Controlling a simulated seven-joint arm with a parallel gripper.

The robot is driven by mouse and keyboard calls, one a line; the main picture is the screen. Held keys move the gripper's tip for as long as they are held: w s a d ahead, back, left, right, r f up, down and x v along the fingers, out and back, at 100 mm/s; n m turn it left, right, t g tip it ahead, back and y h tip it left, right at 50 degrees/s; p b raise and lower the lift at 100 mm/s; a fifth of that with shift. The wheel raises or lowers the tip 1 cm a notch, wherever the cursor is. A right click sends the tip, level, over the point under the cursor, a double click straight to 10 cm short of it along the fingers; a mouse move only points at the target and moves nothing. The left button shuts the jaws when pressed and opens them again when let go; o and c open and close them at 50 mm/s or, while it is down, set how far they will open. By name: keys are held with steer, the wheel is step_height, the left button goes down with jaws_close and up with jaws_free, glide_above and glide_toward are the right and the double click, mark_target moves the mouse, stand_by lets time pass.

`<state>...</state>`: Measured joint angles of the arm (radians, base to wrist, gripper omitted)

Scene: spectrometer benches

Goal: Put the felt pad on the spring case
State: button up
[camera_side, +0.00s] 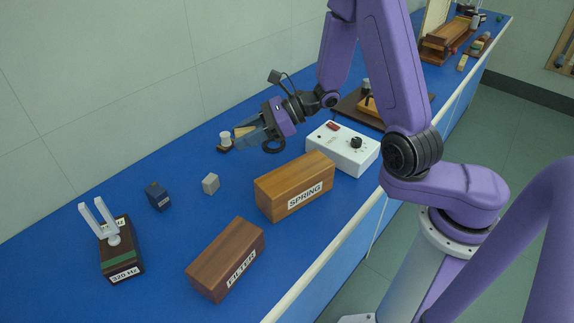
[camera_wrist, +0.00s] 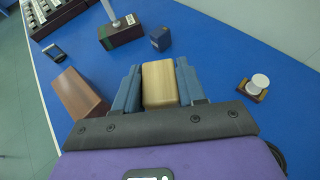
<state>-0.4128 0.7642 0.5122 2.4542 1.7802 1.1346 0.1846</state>
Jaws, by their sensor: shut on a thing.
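My gripper (camera_wrist: 158,88) is shut on a pale, wood-grained block (camera_wrist: 158,83), with a blue finger on each side. In the side view my gripper (camera_side: 248,134) holds this block above the bench, behind the spring case. The spring case (camera_side: 282,182) is a brown wooden box with a white SPRING label and a bare top; I do not make it out in the wrist view. No thing clearly looks like a felt pad. A small grey block (camera_side: 210,183) lies on the bench left of the spring case; I cannot tell its material.
The darker FILTER box (camera_side: 222,262) lies at the front left of the spring case. A white control box (camera_side: 342,148) stands close on its right. A tuning fork on a base (camera_side: 121,258), a dark blue block (camera_side: 158,196) and a white spool (camera_side: 225,139) stand on the blue bench.

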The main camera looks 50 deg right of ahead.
mark_target(296, 171)
steer(key=s+d+r+n+g+y, duration=0.2)
steer(key=s+d+n+g+y, duration=0.15)
steer(key=s+n+g, duration=0.5)
steer(key=shift+m+t+h, duration=0.35)
steer(key=shift+m+h, duration=0.1)
steer(key=shift+m, duration=0.2)
steer(key=shift+s+d+f, duration=0.25)
steer(key=shift+s+f, duration=0.1)
steer(key=shift+f, duration=0.95)
steer(key=shift+s+d+f, duration=0.2)
steer(key=shift+s+f, duration=0.15)
steer(key=shift+f, duration=0.9)
steer(key=shift+s+d+f, duration=0.25)
steer(key=shift+s+f, duration=0.1)
steer(key=shift+f, duration=0.95)
steer(key=shift+f, duration=0.15)
steer(key=o, duration=1)
steer(key=shift+o, duration=0.2)
